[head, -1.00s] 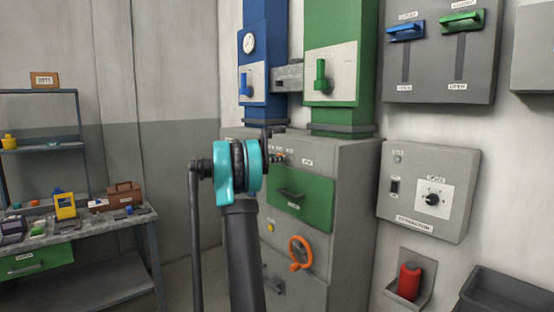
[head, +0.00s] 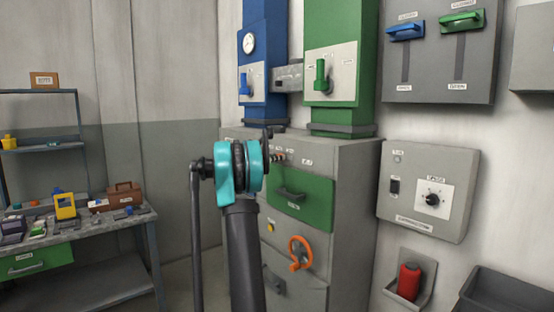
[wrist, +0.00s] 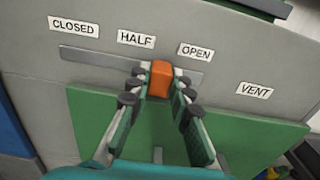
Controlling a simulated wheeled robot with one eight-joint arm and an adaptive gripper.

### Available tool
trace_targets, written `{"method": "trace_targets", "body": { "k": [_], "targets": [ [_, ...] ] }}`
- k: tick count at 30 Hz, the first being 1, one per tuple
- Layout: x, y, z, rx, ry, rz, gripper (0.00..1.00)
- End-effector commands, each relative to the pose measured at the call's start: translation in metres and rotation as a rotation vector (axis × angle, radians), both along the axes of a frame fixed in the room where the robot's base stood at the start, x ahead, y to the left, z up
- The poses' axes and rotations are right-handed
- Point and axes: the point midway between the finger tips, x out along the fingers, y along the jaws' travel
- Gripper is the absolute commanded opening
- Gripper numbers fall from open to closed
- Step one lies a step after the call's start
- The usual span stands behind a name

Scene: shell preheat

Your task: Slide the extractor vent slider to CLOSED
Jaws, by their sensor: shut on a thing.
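In the wrist view the orange vent slider knob (wrist: 161,76) sits in a straight slot (wrist: 92,58) on a grey panel. Its labels read CLOSED (wrist: 73,27) at the left, HALF (wrist: 136,38) in the middle and OPEN (wrist: 195,52) at the right, with VENT (wrist: 254,90) further right. The knob appears between HALF and OPEN, nearer the slot's right end. My gripper (wrist: 160,84) is shut on the knob, one finger on each side. In the head view my own arm hides the knob and fingertips against the grey cabinet (head: 345,190).
A green drawer front (head: 300,200) and an orange handwheel (head: 300,252) are on the cabinet below. Blue (head: 262,115) and green (head: 340,119) ducts rise above it. A grey control box (head: 430,225) hangs at the right. The slot left of the knob looks clear.

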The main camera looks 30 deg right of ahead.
Motion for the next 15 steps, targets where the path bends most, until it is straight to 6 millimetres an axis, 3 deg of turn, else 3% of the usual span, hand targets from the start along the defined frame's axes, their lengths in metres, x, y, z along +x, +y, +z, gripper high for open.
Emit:
{"method": "trace_targets", "body": {
  "k": [5, 15],
  "targets": [
    [0.009, 0.001, 0.000, 0.000, 0.000, 0.002, 0.00],
    [0.072, 0.006, 0.000, -0.001, 0.000, 0.003, 0.00]
  ]
}}
